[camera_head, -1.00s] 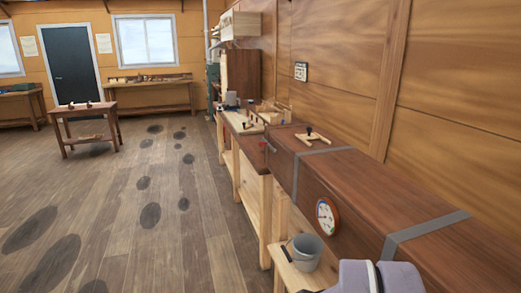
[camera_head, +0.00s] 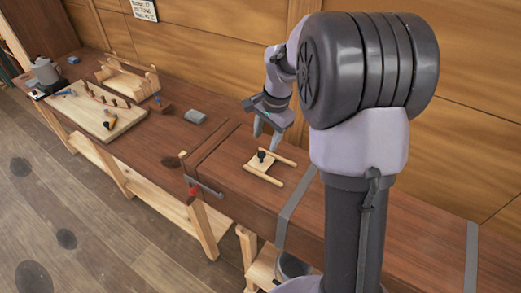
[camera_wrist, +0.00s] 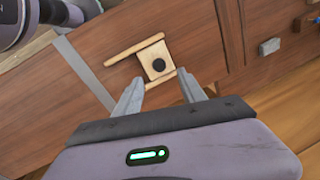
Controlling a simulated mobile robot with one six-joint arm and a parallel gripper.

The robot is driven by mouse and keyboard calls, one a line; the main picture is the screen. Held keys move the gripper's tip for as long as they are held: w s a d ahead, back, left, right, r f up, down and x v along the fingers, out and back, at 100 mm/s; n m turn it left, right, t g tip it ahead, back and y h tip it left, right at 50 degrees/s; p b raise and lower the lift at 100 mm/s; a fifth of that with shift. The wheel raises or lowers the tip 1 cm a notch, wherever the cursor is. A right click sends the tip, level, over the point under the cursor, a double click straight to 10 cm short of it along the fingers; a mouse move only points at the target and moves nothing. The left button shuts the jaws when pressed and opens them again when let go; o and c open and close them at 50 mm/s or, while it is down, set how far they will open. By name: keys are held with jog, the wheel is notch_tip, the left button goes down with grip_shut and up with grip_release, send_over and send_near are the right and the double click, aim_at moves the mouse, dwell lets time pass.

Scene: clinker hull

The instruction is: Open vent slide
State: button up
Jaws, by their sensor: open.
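The vent slide is a pale wooden plate (camera_head: 259,168) with a black knob (camera_head: 262,155), set between two light wooden rails on top of the long brown wooden box (camera_head: 235,190). In the wrist view the plate (camera_wrist: 149,53) and round knob (camera_wrist: 158,65) show just beyond my fingertips. My gripper (camera_head: 266,138) is open and empty, pointing down above the slide. In the wrist view its fingers (camera_wrist: 160,76) are spread to either side of the knob, apart from it. Whether a vent opening lies under the plate is hidden.
Grey metal straps (camera_head: 295,210) cross the box. A red-handled latch (camera_head: 195,190) is at its end. To the left a workbench (camera_head: 150,145) holds a board with pegs (camera_head: 102,112), a wooden frame and a grey block (camera_head: 195,116). A bucket (camera_head: 291,266) stands below the box.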

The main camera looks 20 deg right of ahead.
aim_at(262, 152)
jog(key=f, duration=0.5)
jog(key=w+f, duration=0.1)
jog(key=f, duration=0.1)
jog(key=shift+a+f+b, duration=0.15)
jog(key=shift+a+b, duration=0.1)
jog(key=shift+b, duration=0.1)
grip_shut()
jog(key=shift+w, duration=0.1)
dwell(0.8)
